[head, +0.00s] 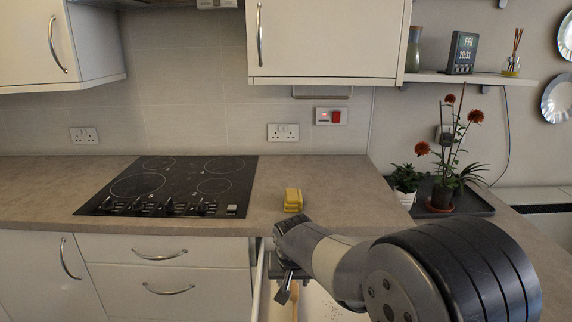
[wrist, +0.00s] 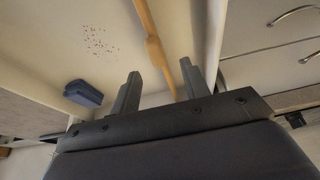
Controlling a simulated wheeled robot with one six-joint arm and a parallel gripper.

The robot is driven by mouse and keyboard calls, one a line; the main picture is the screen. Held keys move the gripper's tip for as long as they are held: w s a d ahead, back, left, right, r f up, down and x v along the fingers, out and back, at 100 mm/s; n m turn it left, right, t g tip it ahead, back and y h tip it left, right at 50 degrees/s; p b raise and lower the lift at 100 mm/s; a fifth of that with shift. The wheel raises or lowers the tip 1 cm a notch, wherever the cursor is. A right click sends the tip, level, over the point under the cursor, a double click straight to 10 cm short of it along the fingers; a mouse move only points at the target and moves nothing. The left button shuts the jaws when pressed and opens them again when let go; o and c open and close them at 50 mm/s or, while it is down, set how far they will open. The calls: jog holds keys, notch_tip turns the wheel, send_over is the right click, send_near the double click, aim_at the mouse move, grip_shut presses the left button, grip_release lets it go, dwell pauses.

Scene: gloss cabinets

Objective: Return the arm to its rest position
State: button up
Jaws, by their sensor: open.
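My arm reaches in from the lower right of the head view, over an open drawer (head: 262,300) below the counter edge. My gripper (head: 286,288) points down at the drawer. In the wrist view its two fingers (wrist: 160,85) stand apart, with nothing held between them. A long wooden utensil (wrist: 152,40) lies in the drawer beyond the fingers; whether they touch it I cannot tell. The gripper and arm hide much of the drawer in the head view.
A yellow block (head: 293,200) sits on the counter (head: 330,195) near its front edge, just above my gripper. A black hob (head: 170,186) lies to the left. Potted plants (head: 442,190) stand at right. A dark blue object (wrist: 83,93) shows in the wrist view.

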aim_at(293, 289)
jog(key=x, duration=0.6)
jog(key=shift+w+d, duration=0.1)
jog(key=shift+d, duration=0.75)
jog(key=shift+d+r, duration=0.1)
